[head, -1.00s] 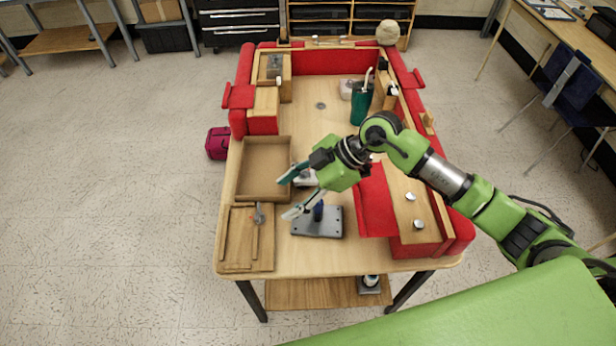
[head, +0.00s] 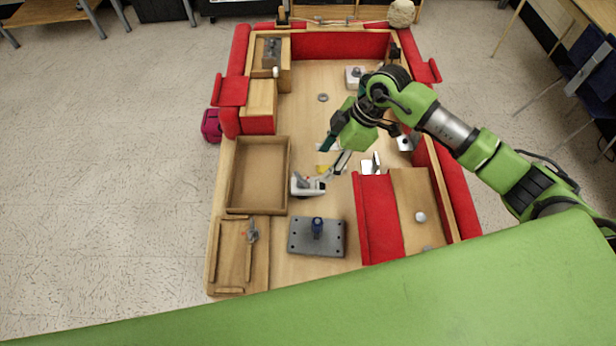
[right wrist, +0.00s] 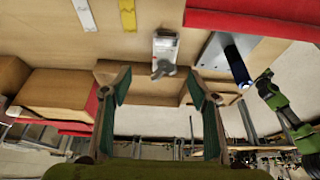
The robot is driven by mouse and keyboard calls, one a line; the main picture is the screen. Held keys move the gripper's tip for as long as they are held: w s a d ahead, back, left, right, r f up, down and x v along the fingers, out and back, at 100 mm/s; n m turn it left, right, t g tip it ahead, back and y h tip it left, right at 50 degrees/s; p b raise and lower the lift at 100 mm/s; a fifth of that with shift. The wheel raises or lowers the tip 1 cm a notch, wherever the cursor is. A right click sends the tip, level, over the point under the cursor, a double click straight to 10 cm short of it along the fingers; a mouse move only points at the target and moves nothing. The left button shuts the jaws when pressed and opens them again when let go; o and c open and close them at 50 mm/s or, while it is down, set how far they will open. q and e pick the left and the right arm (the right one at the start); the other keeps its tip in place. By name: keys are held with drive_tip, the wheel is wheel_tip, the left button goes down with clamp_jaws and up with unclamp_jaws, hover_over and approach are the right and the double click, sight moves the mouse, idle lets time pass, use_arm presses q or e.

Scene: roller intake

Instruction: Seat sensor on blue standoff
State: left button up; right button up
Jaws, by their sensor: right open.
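The sensor (head: 307,186), a white block with a grey knob, stands on the table behind the grey plate (head: 298,242). The blue standoff (head: 317,226) rises upright from that plate with nothing seen on top. My right gripper (head: 334,158) is open and empty, beyond the sensor and a little right. In the right wrist view, the sensor (right wrist: 165,46) shows beyond the open fingers (right wrist: 160,88), apart from them. The blue standoff (right wrist: 238,66) is to its right there. A green and black arm part, likely my left gripper (right wrist: 275,98), shows at the right; its jaws are unclear.
An empty wooden tray (head: 259,207) is left of the sensor. A wooden board with strips (head: 228,255) lies front left. A yellow piece (head: 324,171) lies near my right gripper. A red padded wall (head: 378,220) stands right of the plate.

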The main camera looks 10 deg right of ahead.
sight(315, 183)
drive_tip(key=x, duration=0.6)
drive_tip(key=shift+s+a+r+p, duration=0.1)
drive_tip(key=shift+s+a+p, duration=0.15)
drive_tip(key=shift+s+p, duration=0.1)
drive_tip(key=shift+w+a+f, duration=0.1)
drive_tip(key=shift+f, duration=0.45)
drive_tip(key=x, duration=0.2)
drive_tip(key=p+x, duration=0.1)
drive_tip(key=x, duration=0.1)
drive_tip(key=shift+a, duration=0.35)
drive_tip(key=shift+f, duration=0.25)
use_arm(q)
drive_tip(key=shift+s+a+r, duration=0.15)
drive_tip(key=shift+s+r, duration=0.25)
drive_tip(key=shift+r, duration=0.15)
drive_tip(key=shift+s+a+r, duration=0.1)
drive_tip(key=shift+s+r, duration=0.25)
drive_tip(key=shift+r, duration=0.2)
drive_tip(key=shift+s, duration=0.25)
use_arm(e)
drive_tip(key=c, duration=1.3)
